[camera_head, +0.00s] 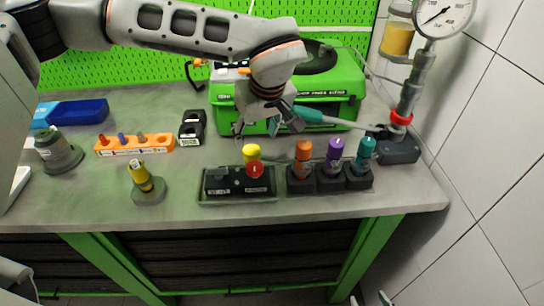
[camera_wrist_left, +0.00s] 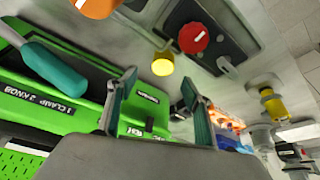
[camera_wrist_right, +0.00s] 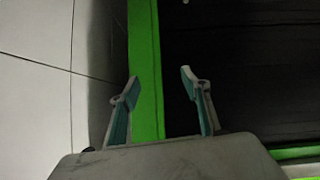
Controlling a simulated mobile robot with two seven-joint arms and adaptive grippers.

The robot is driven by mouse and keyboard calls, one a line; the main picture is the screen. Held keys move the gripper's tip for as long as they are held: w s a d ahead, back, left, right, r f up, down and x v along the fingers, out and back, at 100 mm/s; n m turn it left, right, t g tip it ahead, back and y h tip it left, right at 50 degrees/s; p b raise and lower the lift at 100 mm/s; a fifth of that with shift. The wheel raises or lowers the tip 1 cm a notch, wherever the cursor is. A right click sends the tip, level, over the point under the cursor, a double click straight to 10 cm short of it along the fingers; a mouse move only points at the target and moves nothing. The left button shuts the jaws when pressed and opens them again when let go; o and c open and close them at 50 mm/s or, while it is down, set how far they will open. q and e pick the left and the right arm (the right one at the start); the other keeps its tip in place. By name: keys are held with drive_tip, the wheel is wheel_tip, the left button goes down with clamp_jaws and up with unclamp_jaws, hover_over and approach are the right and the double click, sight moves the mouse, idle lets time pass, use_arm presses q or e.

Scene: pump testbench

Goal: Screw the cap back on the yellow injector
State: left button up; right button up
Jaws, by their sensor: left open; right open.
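The yellow injector (camera_head: 140,176) stands slightly tilted in a round grey holder (camera_head: 149,194) at the left of the bench; it also shows in the left wrist view (camera_wrist_left: 272,106). A yellow cap-like piece (camera_head: 251,152) sits at the back of a black fixture (camera_head: 226,184), behind a red knob (camera_head: 255,169). The piece also shows in the left wrist view (camera_wrist_left: 162,66). My left gripper (camera_head: 264,124) is open and empty, above and behind this piece. My right gripper (camera_wrist_right: 160,84) is open and empty, low in front of the bench near a green leg.
Orange, purple and teal injectors (camera_head: 335,152) stand in black holders right of the fixture. A green case (camera_head: 340,92), an orange rack (camera_head: 134,146) and a gauge stand (camera_head: 410,90) are behind or beside. Bench between the yellow injector and fixture is clear.

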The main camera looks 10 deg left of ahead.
sight(252, 149)
use_arm(q)
drive_tip(key=shift+x, duration=1.45)
drive_tip(key=shift+a, duration=0.2)
drive_tip(key=x, duration=0.5)
drive_tip(key=shift+s+a+f, duration=0.1)
drive_tip(key=shift+s, duration=0.05)
drive_tip(key=c, duration=1)
